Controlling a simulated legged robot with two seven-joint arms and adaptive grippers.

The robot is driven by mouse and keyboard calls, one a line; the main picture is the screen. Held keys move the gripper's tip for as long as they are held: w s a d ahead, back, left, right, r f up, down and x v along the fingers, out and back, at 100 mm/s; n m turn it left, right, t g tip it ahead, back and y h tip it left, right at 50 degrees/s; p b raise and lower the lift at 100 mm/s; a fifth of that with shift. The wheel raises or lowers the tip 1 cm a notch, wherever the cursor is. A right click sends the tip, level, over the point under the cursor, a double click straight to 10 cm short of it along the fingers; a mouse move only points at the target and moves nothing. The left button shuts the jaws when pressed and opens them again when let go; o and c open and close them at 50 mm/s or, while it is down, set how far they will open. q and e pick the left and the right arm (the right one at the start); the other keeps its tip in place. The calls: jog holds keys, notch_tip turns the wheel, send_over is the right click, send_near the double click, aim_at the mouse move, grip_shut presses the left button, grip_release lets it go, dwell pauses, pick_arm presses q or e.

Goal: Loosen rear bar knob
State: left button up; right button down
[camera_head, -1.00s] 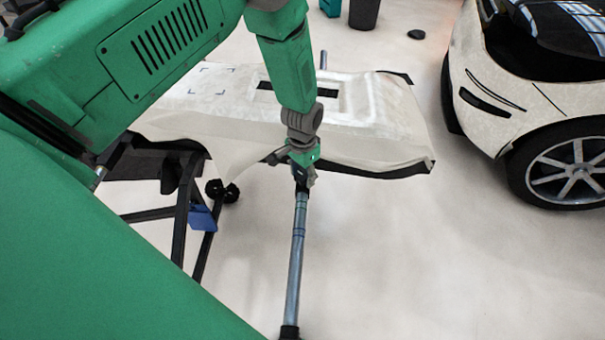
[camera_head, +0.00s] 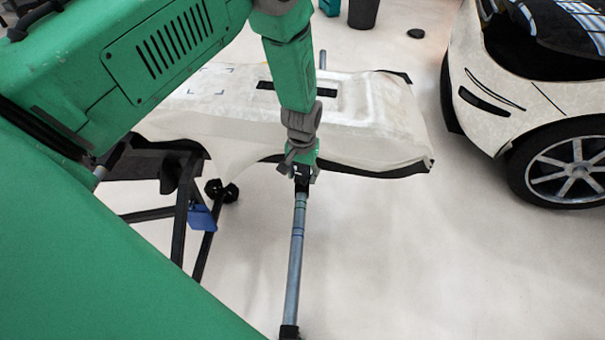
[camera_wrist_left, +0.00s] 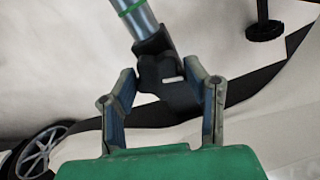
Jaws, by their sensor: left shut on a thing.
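A grey metal bar (camera_head: 296,250) stands out from near the edge of the white-wrapped panel (camera_head: 385,110). My left gripper (camera_head: 302,175) is at its far end, shut on a black fitting there, which I take to be the rear bar knob. In the left wrist view, the knob (camera_wrist_left: 158,68) sits between the two fingers of my left gripper (camera_wrist_left: 162,80), and the bar (camera_wrist_left: 140,22) with a green ring runs up from it. The head view mostly hides the knob behind the gripper. My right gripper is not in view.
A dark stand (camera_head: 185,205) with a blue piece (camera_head: 203,217) is left of the bar. A black round part (camera_head: 221,190) is close beside it. A white car (camera_head: 530,125) stands at the right. The floor between bar and car is clear.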

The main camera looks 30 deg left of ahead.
aim_at(303, 174)
pick_arm(q)
jog(key=shift+w+r, duration=0.15)
jog(key=shift+w, duration=0.15)
jog(key=o, duration=1.1)
jog(key=shift+c, duration=0.2)
jog(key=shift+o, duration=0.4)
jog(key=shift+s, duration=0.1)
jog(key=shift+r, duration=0.25)
notch_tip(303, 174, up, 11)
